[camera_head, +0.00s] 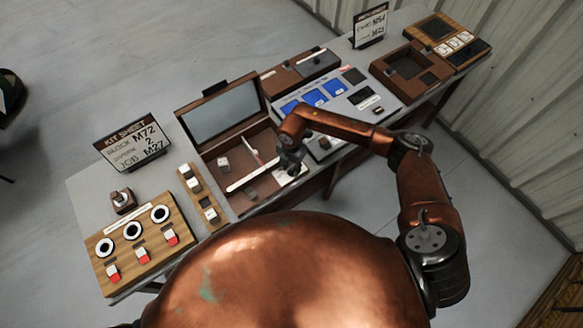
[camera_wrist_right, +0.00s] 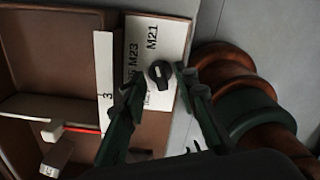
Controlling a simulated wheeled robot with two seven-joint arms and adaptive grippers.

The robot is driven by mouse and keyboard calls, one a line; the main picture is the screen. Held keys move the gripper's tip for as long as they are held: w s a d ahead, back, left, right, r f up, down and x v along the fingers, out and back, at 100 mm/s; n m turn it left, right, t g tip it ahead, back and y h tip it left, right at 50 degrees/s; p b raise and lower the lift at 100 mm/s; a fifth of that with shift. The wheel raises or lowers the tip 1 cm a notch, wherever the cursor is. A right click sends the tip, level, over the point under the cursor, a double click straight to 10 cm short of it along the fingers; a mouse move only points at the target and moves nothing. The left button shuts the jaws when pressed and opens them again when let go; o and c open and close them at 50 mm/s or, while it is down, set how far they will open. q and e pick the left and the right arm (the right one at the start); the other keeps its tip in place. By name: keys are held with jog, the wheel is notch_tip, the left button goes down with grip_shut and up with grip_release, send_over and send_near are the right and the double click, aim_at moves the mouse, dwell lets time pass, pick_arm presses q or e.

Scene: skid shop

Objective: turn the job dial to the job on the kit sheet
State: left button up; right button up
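The job dial (camera_wrist_right: 160,73) is a small dark knob on a white plate (camera_wrist_right: 171,32) in the right wrist view. The plate reads M21 and M23, with another label partly hidden beside the knob. My right gripper (camera_wrist_right: 157,80) is open, its two fingers on either side of the dial; contact cannot be told. In the head view my right gripper (camera_head: 290,160) hides the dial and part of its plate (camera_head: 283,174). My left gripper is not in view.
An open brown case (camera_head: 219,159) with a raised lid holds small blocks and a white strip. A wooden panel (camera_head: 118,252) with white rings and red switches lies at the left. A grey panel with blue tiles (camera_head: 333,88) and a second sheet (camera_head: 370,25) stand farther right.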

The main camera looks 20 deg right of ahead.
jog(key=shift+f, duration=0.15)
jog(key=shift+c, duration=0.5)
grip_shut()
